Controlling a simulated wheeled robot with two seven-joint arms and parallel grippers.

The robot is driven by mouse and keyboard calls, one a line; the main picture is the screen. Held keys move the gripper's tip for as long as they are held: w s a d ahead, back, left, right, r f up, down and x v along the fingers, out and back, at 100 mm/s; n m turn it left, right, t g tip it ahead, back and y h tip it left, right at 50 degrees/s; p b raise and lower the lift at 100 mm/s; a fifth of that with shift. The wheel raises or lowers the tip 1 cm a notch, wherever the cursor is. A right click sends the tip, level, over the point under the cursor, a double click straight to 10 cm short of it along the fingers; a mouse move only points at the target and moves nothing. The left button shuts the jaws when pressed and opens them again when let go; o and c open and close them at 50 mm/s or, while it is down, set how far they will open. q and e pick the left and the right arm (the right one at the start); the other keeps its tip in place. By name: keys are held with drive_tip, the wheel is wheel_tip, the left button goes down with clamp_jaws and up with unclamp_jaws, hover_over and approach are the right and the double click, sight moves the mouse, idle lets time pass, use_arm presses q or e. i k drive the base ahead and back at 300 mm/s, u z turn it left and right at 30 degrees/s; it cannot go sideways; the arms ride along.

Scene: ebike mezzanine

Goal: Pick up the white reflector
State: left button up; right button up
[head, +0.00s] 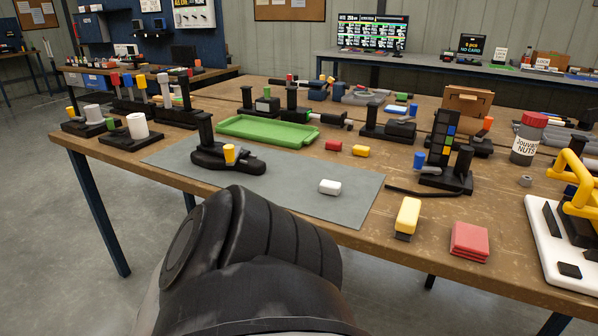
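The white reflector (330,187) is a small rounded white block. It lies on the grey mat (310,209) near the mat's front right part, with clear space around it. A large black arm link of mine fills the bottom middle of the head view, in front of the mat's near edge. It covers part of the mat and table front. No gripper fingers of mine show in this view.
A black fixture (228,158) with a yellow part stands on the mat. Behind are a green tray (268,141), a red block (333,145) and a yellow block (361,151). To the right are a yellow-topped piece (407,217), red pads (469,240) and a black stand (441,150).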

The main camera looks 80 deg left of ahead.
sight(329, 188)
drive_tip(key=u, duration=2.3)
